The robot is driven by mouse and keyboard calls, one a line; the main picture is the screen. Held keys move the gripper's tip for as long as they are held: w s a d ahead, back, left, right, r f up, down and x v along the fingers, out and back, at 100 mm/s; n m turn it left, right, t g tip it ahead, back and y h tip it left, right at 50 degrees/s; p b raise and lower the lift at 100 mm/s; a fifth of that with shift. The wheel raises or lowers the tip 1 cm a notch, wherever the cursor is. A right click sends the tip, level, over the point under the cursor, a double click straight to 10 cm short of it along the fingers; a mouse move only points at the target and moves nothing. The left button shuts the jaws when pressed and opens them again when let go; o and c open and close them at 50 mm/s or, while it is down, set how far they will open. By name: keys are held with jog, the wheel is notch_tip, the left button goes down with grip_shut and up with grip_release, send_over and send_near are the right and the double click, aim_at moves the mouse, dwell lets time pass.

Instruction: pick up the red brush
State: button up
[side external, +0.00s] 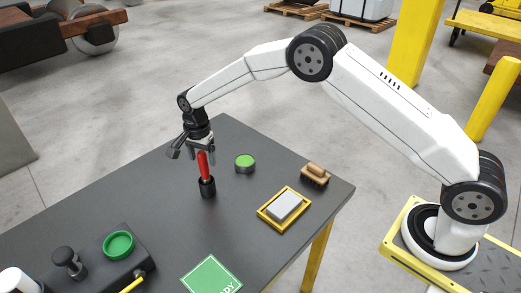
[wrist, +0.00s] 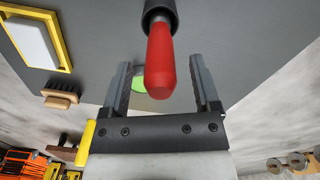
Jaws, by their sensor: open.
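The red brush (side external: 204,166) stands upright in a black holder (side external: 207,188) on the dark table. My gripper (side external: 201,150) points down at the top of the red handle and is open. In the wrist view the red handle (wrist: 160,65) shows between the two spread fingers of my gripper (wrist: 160,62), with a visible gap on each side. The black holder (wrist: 160,10) is at the top edge of that view. The brush's lower end is hidden in the holder.
A green-topped round tin (side external: 245,162), a wooden scrubbing brush (side external: 314,173) and a yellow-framed tray (side external: 268,222) with a pale block (side external: 285,206) lie to the right. A black control box (side external: 90,262) and a green card (side external: 211,277) are nearer the front.

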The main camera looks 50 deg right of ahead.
jog(key=shift+f, duration=0.8)
grip_shut()
